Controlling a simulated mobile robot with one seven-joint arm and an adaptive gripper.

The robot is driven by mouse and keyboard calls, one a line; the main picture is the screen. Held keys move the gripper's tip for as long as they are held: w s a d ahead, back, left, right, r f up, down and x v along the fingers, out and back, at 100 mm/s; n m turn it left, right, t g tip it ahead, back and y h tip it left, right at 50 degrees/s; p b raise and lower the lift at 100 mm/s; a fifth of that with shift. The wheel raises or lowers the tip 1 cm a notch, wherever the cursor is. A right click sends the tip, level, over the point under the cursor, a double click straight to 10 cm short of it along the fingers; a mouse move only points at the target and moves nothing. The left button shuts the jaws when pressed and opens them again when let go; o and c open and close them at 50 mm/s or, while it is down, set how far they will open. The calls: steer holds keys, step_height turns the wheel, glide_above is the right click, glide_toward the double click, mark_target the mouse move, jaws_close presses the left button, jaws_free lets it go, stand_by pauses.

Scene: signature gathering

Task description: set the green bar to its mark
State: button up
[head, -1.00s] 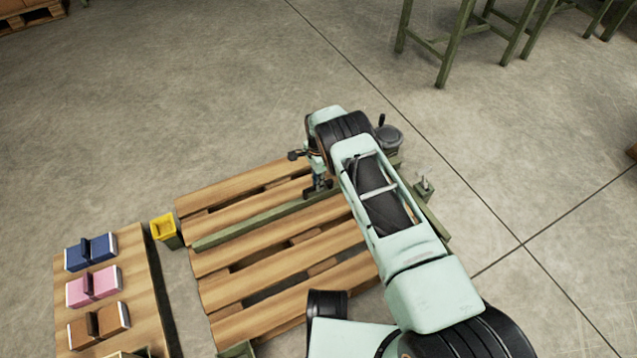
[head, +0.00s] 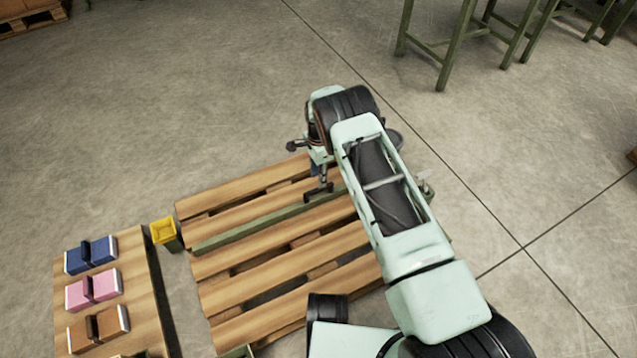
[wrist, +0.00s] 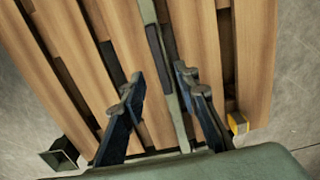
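The green bar (head: 255,224) lies lengthwise across the slats of a wooden pallet (head: 285,280), its left end near the pallet's left edge. My arm hides its right end in the head view. My gripper (head: 318,192) is over the bar's right half. In the wrist view my gripper (wrist: 158,85) is open, with one dark finger to each side of the bar (wrist: 175,110). A dark strip (wrist: 155,45) shows along the bar beyond the fingertips. The fingers look clear of the bar, but their height above it is hard to tell. I cannot make out the mark.
A yellow container (head: 166,233) stands at the pallet's left edge. A wooden board (head: 140,290) with blue, pink and brown blocks lies farther left. A dark green open box (wrist: 60,154) is beside the pallet. Green-legged tables (head: 445,50) stand at the back. Floor beyond the pallet is clear.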

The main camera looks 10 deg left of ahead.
step_height(320, 180, up, 6)
steer(key=shift+r, duration=0.15)
stand_by(0.6)
